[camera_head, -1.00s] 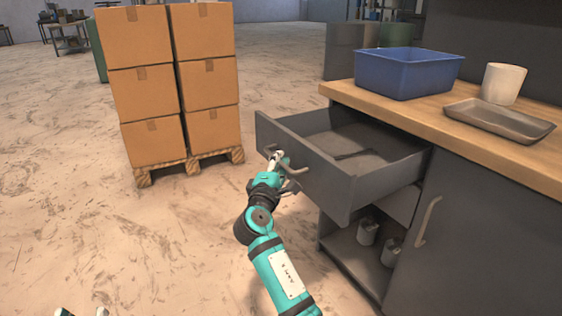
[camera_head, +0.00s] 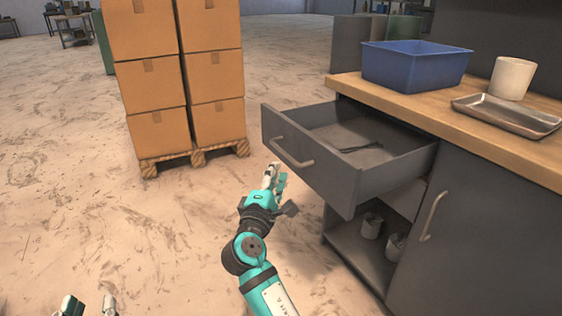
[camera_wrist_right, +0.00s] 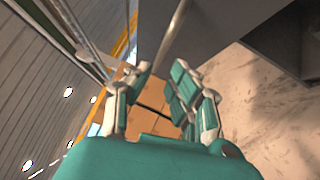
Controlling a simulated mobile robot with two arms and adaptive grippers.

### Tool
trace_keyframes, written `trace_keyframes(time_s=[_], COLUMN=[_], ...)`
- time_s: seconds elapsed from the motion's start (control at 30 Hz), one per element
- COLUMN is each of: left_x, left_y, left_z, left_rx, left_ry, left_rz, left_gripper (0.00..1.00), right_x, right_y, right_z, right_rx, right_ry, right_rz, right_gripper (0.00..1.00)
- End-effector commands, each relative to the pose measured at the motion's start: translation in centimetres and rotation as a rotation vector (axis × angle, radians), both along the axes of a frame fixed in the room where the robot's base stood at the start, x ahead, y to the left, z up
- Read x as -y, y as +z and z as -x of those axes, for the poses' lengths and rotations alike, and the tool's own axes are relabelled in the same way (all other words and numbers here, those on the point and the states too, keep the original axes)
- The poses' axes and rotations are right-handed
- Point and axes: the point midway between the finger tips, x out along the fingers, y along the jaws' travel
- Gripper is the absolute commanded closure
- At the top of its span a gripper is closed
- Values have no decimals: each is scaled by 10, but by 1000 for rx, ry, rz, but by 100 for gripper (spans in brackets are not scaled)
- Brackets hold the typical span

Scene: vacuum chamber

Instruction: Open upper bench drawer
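The upper bench drawer (camera_head: 312,160) is dark grey and stands pulled well out of the bench, with a thin dark tool (camera_head: 360,147) lying inside. Its metal bar handle (camera_head: 292,157) is free of my gripper. My right gripper (camera_head: 275,175) is in front of and slightly below the handle, apart from it. In the right wrist view its fingers (camera_wrist_right: 162,95) are spread with nothing between them, and a metal bar (camera_wrist_right: 172,38), likely the handle, is beyond them. My left gripper (camera_head: 89,306) shows only its fingertips at the bottom left edge, spread apart and empty.
The wooden benchtop (camera_head: 440,122) holds a blue bin (camera_head: 415,68), a white cup (camera_head: 511,78) and a metal tray (camera_head: 505,116). Below the drawer is an open shelf (camera_head: 345,245) with metal canisters (camera_head: 371,226). Stacked cardboard boxes (camera_head: 150,90) stand on a pallet at left. Floor between is clear.

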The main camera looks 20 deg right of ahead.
Motion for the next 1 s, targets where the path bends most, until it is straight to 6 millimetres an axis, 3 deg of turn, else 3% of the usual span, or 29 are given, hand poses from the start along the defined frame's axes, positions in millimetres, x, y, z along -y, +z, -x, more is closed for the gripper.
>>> trace_keyframes(time_s=[0.23,0.77,0.87,1.0], left_x=[0,0,0,0], left_y=[0,0,0,0], left_z=[0,0,0,0], left_rx=[0,-1,-1,-1], left_ry=[0,0,0,0], left_rz=[-1,-1,0,0], left_gripper=[60,60,60,60], right_x=[-20,-22,-23,-35], right_y=[-4,-5,-13,-48], right_z=[24,26,27,37], right_rx=[1,2,7,54], right_ry=[0,1,38,233], right_rz=[-1,-1,-38,-256], right_gripper=[79,79,79,79])
